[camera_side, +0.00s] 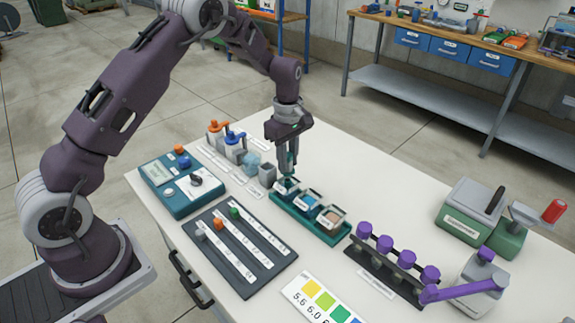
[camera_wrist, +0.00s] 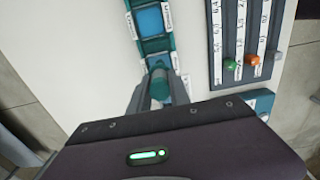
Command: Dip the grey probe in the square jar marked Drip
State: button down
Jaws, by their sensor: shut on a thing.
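My gripper (camera_side: 287,172) is shut on a probe with a teal-green part and a grey body, also seen in the wrist view (camera_wrist: 158,82). It hangs about upright over the leftmost jar (camera_side: 286,187) of a teal rack (camera_side: 297,225); its lower end is at the jar, but I cannot tell how deep it sits. The rack holds three square jars: the middle one (camera_side: 309,200) has blue contents, the right one (camera_side: 331,216) brown. The jars' labels are too small to read, so I cannot tell which says Drip. My gripper (camera_wrist: 158,90) partly hides the near jar.
A teal meter box (camera_side: 181,187) and a dark slider board (camera_side: 240,250) lie left. A purple-capped vial rack (camera_side: 385,268) stands right.

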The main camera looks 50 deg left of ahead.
jog(key=shift+r, duration=3.15)
